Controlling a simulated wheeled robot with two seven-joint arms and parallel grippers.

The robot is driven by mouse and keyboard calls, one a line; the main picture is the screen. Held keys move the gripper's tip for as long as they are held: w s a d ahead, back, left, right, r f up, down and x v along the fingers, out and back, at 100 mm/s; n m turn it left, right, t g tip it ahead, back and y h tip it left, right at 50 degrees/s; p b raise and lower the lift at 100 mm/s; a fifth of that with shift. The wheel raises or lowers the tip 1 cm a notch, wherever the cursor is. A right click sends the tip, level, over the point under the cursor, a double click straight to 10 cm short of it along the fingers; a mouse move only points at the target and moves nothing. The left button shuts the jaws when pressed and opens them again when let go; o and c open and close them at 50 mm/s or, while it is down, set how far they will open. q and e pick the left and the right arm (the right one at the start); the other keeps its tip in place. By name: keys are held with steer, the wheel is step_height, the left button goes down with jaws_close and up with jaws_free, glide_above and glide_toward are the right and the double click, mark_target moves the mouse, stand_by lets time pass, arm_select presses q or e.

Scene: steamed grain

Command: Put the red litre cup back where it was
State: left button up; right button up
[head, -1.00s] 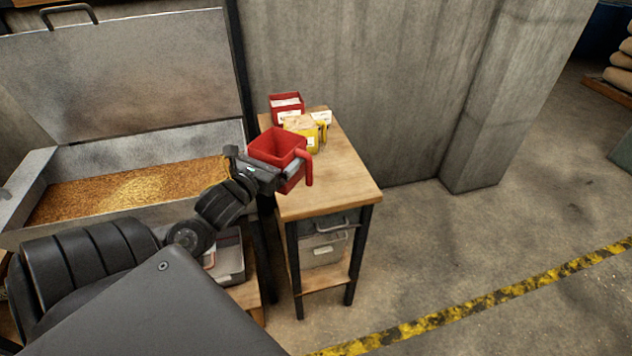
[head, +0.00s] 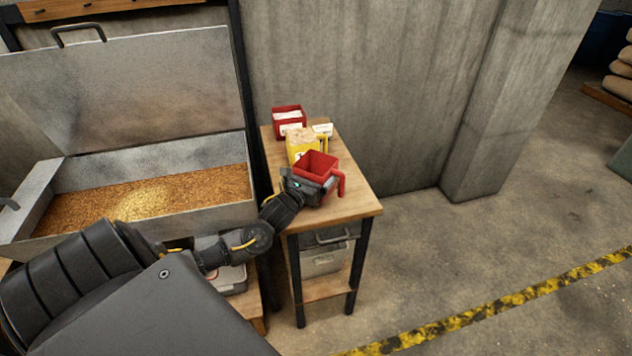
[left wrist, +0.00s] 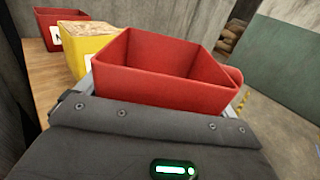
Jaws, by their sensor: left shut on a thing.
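The red litre cup (head: 318,164) is an open, square cup with a handle on its right side. My left gripper (head: 312,187) is shut on it, over the front part of the small wooden table (head: 352,206). The cup looks upright. Whether its bottom touches the tabletop is hidden by the gripper. In the left wrist view the cup (left wrist: 165,75) fills the middle and looks empty inside. A yellow container (head: 301,145) with tan contents stands just behind it. My right gripper is not in view.
Left of the table is an open metal bin (head: 130,215) of grain. A grey box (head: 323,259) sits on the shelf below. The tabletop's front right is clear.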

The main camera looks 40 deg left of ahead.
mark_target(324, 172)
arm_select(q)
steer(key=shift+w+f, duration=0.25)
steer(key=shift+f, duration=0.05)
step_height(324, 172, down, 2)
steer(key=shift+f+p, duration=0.15)
steer(key=shift+p, duration=0.5)
steer(key=shift+f, duration=0.35)
steer(key=shift+f, duration=0.1)
